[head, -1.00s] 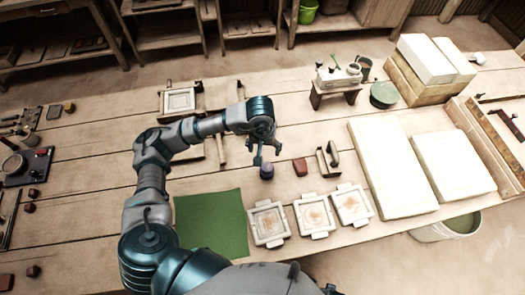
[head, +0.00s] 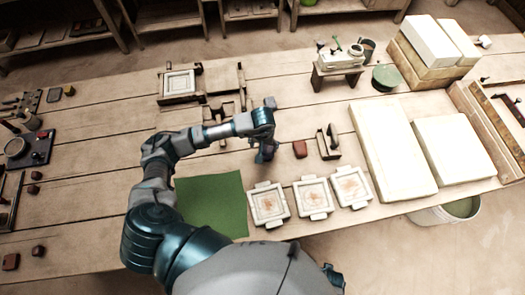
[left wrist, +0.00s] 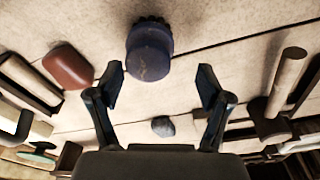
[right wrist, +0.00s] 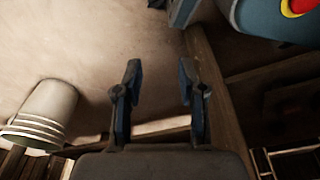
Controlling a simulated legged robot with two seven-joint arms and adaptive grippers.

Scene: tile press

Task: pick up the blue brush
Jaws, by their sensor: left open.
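The blue brush (left wrist: 150,52), a short dark blue round piece with a dark bristly edge, sits on the wooden table in the left wrist view. My left gripper (left wrist: 161,74) is open, and the brush lies just beyond the gap between its fingertips, a little left of centre. In the head view my left gripper (head: 265,154) is low over the table and covers most or all of the brush. My right gripper (right wrist: 159,68) is open and empty in the right wrist view, with floor beyond it.
A green mat (head: 211,204) and several tile moulds (head: 269,203) lie nearer the front edge. Large pale slabs (head: 391,148) fill the right side. A bucket (right wrist: 45,112) stands on the floor.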

